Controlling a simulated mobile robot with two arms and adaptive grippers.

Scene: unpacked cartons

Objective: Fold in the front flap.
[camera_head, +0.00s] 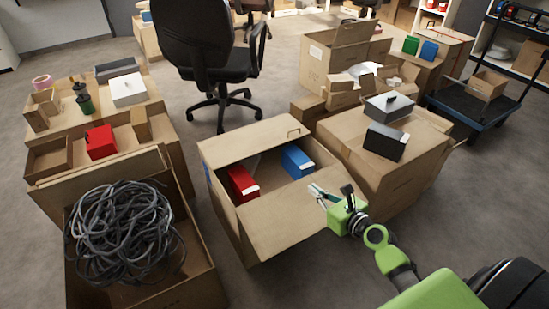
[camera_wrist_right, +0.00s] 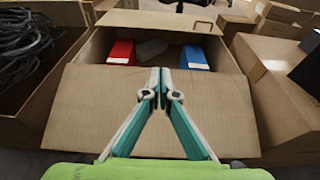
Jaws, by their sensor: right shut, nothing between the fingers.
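The open carton (camera_head: 217,205) stands on the floor in the middle of the head view. Its front flap (camera_head: 285,222) is a broad tan panel on the near side, sloping outward and down from the opening. The flap fills the middle of the right wrist view (camera_wrist_right: 95,110). My right gripper (camera_head: 320,193) is shut and empty, in front of the flap near its right part. In the right wrist view its fingertips (camera_wrist_right: 160,76) overlap the flap's upper edge; I cannot tell whether they touch it. My left gripper is not in view.
A red box (camera_head: 242,184) and a blue box (camera_head: 297,161) lie inside the carton. A carton with coiled cable (camera_head: 205,290) stands at the left. A closed carton (camera_head: 350,150) bearing a black box (camera_head: 385,141) stands close at the right. Bare floor lies in front.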

